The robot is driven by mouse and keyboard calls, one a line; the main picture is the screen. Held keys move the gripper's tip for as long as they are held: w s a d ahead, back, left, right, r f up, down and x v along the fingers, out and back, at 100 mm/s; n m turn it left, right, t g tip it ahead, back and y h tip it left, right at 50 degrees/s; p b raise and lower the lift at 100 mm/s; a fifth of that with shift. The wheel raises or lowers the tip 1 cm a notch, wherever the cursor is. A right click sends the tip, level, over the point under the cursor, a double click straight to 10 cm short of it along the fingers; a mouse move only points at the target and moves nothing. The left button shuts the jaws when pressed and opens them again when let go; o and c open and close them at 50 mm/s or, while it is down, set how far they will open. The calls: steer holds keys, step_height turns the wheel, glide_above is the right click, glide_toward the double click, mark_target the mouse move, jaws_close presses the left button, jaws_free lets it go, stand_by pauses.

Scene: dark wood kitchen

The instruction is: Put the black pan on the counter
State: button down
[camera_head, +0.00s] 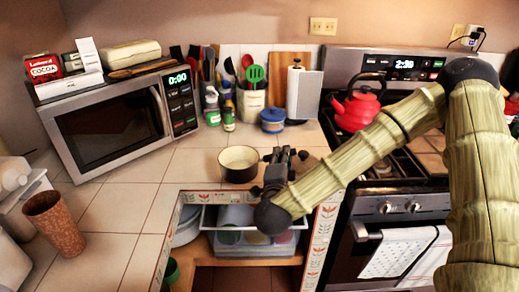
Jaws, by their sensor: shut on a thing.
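The pan (238,163) is small and round, with a pale cream inside and a dark outside. It is upright over the front part of the tiled counter (192,164), near its edge. I cannot tell whether its base touches the tiles. My gripper (272,160) is just right of the pan, at the counter's front edge, shut on the pan's handle side. The handle is hidden by the fingers.
A microwave (105,124) stands at the left, a brown cup (54,222) at the front left. A blue pot (272,120) and utensil crock (251,103) stand behind. A red kettle (358,108) is on the stove.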

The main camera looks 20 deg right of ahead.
mark_target(239, 164)
steer(key=shift+w+d+f+p, duration=0.15)
steer(key=shift+w+f+p, duration=0.65)
steer(key=shift+w, duration=1.8)
steer(key=shift+w+d+f+p, duration=0.1)
steer(key=shift+w+f+p, duration=0.65)
steer(key=shift+w, duration=1.8)
steer(key=shift+w+d+f+p, duration=0.15)
steer(key=shift+w+f+p, duration=0.65)
steer(key=shift+w, duration=1.8)
steer(key=shift+f, duration=0.2)
steer(key=c, duration=1.5)
jaws_free()
steer(key=shift+o, duration=0.2)
steer(key=shift+s, duration=0.1)
steer(key=b+v, duration=0.3)
steer(key=v, duration=0.9)
steer(key=shift+r+b, duration=0.1)
steer(key=shift+b, duration=0.2)
